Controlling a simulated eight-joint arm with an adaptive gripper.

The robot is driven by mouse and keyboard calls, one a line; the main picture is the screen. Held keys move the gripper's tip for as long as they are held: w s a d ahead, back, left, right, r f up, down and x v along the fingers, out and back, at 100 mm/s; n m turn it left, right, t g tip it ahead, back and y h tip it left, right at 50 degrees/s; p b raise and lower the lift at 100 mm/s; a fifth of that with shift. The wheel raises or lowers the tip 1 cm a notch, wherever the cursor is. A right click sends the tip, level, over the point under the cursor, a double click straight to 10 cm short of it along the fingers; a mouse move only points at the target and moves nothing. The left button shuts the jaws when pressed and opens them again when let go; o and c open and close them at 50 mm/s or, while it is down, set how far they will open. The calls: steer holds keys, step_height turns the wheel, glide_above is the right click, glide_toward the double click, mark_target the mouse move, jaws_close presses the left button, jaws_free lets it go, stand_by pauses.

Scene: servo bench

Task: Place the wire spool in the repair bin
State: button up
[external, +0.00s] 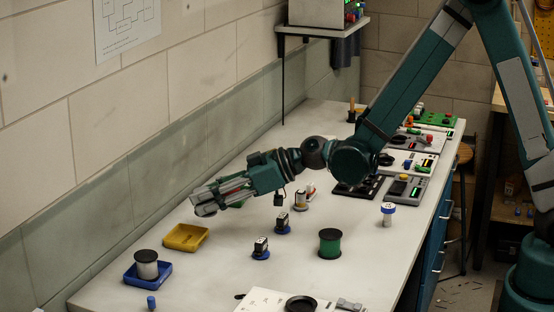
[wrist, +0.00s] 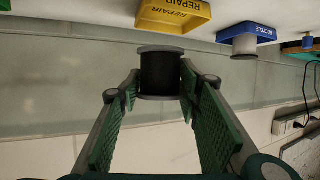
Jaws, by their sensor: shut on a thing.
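My gripper (wrist: 160,88) is shut on a wire spool (wrist: 161,73) with black winding and grey flanges, held between the fingertips. In the external view my gripper (external: 203,203) is above the bench, above and slightly right of the yellow repair bin (external: 186,238); the held spool is hard to make out there. The repair bin, marked REPAIR, also shows at the top of the wrist view (wrist: 173,17), apart from the spool, and the part of its inside that shows looks empty.
A blue bin (external: 134,279), marked RECYCLE in the wrist view (wrist: 246,31), holds a pale spool with dark flanges (external: 147,263). A green spool (external: 330,243) and small blue-based parts (external: 283,223) stand right of the repair bin. The tiled wall runs along the left.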

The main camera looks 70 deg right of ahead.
steer(key=shift+w+a+r+n+g+y, duration=1.65)
steer(key=shift+w+r+n+y, duration=0.5)
steer(key=shift+r, duration=1.7)
step_height(320, 180, down, 5)
steer(key=shift+a+r, duration=0.1)
steer(key=shift+f, duration=0.2)
steer(key=b, duration=0.1)
glide_above(186, 240)
steer(key=shift+s+f, duration=0.1)
steer(key=shift+f, duration=2.85)
steer(key=shift+f+b, duration=0.5)
steer(key=shift+f, duration=1.4)
steer(key=shift+f, duration=0.1)
